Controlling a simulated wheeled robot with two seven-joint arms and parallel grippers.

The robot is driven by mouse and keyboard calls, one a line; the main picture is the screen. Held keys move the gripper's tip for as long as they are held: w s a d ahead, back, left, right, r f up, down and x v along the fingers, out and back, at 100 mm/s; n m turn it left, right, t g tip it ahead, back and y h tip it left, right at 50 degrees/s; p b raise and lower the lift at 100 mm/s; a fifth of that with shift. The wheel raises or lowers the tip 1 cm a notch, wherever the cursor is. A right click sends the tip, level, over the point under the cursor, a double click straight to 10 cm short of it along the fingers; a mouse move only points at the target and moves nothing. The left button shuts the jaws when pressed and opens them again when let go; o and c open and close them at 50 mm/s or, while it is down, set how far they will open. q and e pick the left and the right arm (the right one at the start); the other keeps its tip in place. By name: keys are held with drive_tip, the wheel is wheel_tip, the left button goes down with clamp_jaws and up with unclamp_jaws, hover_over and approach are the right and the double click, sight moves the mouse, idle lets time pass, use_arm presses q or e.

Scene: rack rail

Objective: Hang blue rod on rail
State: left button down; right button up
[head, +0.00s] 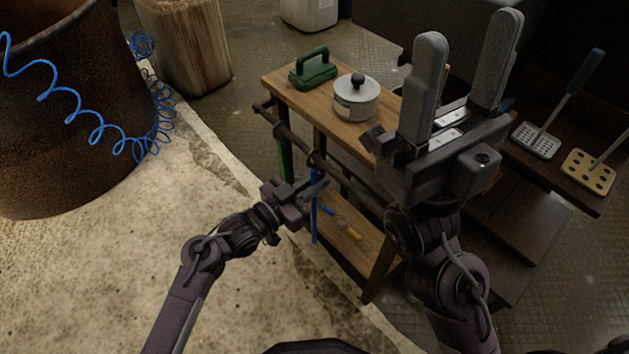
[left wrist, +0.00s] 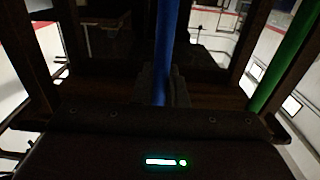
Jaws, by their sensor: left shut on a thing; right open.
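The blue rod (head: 314,222) hangs upright beside the front of the wooden table; it also stands upright in the middle of the left wrist view (left wrist: 166,50). My left gripper (head: 314,188) is shut on it, just below the rail. The dark rail (head: 275,122) runs along the table's near side. A dark round shape (head: 316,159) shows at the rail above the rod; I cannot tell whether the rod's top is around the rail or only beside it. My right gripper (head: 462,75) is open and empty, raised close to the camera.
A green rod (head: 283,160) hangs upright at the rail's left part, also in the left wrist view (left wrist: 285,62). The table top (head: 310,104) bears a pot (head: 356,100) and a green-handled tool (head: 312,70). Small blue and yellow tools (head: 353,233) lie on the lower shelf.

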use_arm(q)
drive_tip(key=shift+s+a+r+p, duration=0.1)
drive_tip(key=shift+r+p, duration=0.25)
drive_tip(key=shift+r, duration=0.05)
drive_tip(key=shift+s+a+r+p, duration=0.25)
drive_tip(key=shift+a+r+p, duration=0.15)
drive_tip(key=shift+r+p, duration=0.45)
drive_tip(key=shift+f, duration=0.2)
drive_tip(key=p+v, duration=0.4)
drive_tip(key=v, duration=0.3)
idle(0.4)
